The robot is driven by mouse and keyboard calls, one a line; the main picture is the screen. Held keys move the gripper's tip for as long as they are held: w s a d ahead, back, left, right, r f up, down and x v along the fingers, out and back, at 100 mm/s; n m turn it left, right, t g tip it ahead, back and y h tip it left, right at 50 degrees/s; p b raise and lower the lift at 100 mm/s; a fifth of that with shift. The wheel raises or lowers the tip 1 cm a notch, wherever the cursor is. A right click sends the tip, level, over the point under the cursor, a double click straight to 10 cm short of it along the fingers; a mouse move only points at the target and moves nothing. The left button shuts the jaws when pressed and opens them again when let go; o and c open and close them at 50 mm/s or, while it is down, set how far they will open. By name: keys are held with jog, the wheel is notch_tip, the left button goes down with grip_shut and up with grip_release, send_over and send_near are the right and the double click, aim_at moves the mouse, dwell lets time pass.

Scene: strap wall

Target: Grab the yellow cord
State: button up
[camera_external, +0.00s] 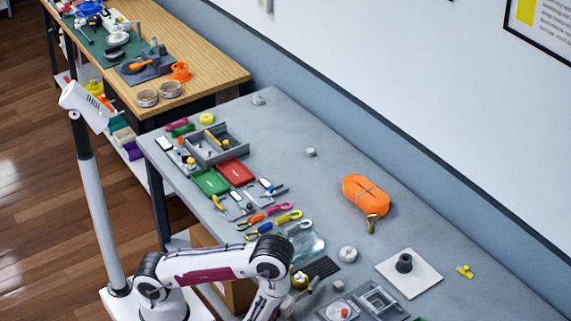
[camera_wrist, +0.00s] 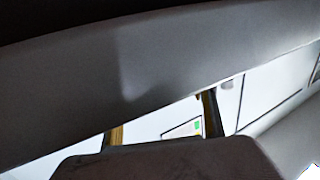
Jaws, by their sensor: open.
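A yellow cord-like piece (camera_external: 288,216) lies on the grey table in the external view, in a row of coloured looped pieces. In the external view my arm bends down at the lower middle, and I cannot make out the fingers. The yellow piece does not show in the wrist view.
A glassy clear item (camera_external: 308,244) and a white roll (camera_external: 348,254) lie close to the cords. An orange strap bundle (camera_external: 366,194), a white plate with a black knob (camera_external: 409,272), and red (camera_external: 236,171) and green (camera_external: 210,181) trays also stand here. The table's back is mostly clear.

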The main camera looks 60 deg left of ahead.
aim_at(301, 277)
dwell(0.4)
jog(key=c, duration=1.2)
jog(key=shift+r, duration=0.2)
jog(key=shift+r, duration=4.8)
